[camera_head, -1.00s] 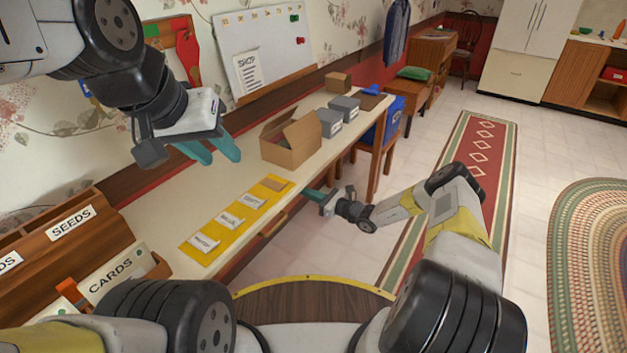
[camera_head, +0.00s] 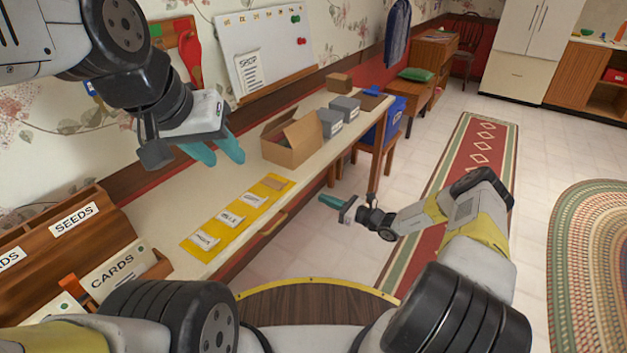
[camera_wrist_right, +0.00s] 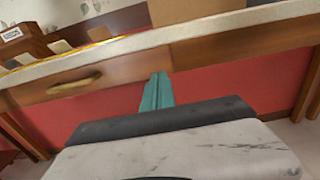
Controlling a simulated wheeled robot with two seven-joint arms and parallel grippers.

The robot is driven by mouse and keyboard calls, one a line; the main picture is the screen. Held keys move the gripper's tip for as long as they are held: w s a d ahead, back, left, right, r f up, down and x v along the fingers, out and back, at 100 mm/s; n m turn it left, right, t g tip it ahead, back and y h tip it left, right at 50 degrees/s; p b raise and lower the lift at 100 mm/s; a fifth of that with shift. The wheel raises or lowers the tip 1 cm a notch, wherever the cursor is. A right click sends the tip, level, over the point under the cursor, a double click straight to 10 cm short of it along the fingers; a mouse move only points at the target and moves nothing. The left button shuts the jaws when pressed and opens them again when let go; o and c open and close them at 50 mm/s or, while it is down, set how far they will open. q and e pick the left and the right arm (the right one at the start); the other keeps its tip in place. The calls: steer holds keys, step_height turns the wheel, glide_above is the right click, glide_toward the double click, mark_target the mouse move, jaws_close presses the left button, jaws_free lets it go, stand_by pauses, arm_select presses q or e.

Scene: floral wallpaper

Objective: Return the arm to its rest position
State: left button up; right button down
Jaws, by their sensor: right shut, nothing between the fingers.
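My right gripper (camera_head: 328,201) is shut and empty, in front of the long desk's edge and clear of it in the head view. Its teal fingers (camera_wrist_right: 156,90) lie together in the right wrist view, pointing at the desk's front. My right arm (camera_head: 460,220) reaches from the lower right, bent at the elbow. My left gripper (camera_head: 220,150) hangs at the upper left above the desk, its two teal fingers apart with nothing seen between them.
The desk (camera_head: 205,185) holds a yellow mat (camera_head: 220,245) with labelled packets, an open cardboard box (camera_head: 290,150) and grey boxes (camera_head: 345,107). A drawer handle (camera_wrist_right: 75,83) is on its front. A wooden card rack (camera_head: 100,235) stands at left. Floor right of my arm is free.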

steer(key=v, duration=0.6)
steer(key=s+a+r+n+g+h, duration=0.1)
steer(key=s+r+n+g+h, duration=0.25)
steer(key=r, duration=0.55)
steer(key=s+a+r+n+g, duration=0.1)
steer(key=s+r+n+g, duration=0.25)
steer(key=r+n, duration=0.4)
steer(key=s+a+r+n+g+h, duration=0.1)
steer(key=s+r+n+g+h, duration=0.3)
steer(key=r, duration=0.6)
steer(key=s+d+r+n+t+h, duration=0.2)
steer(key=s+r+n, duration=0.3)
steer(key=s+r, duration=0.3)
steer(key=s+d+r+n+t+h, duration=0.3)
steer(key=s+r, duration=0.6)
steer(key=s, duration=0.6)
steer(key=shift+s+d+r+n+t, duration=0.25)
steer(key=shift+s+d+n+t, duration=0.15)
steer(key=shift+d+n+t, duration=0.65)
steer(key=shift+a, duration=0.2)
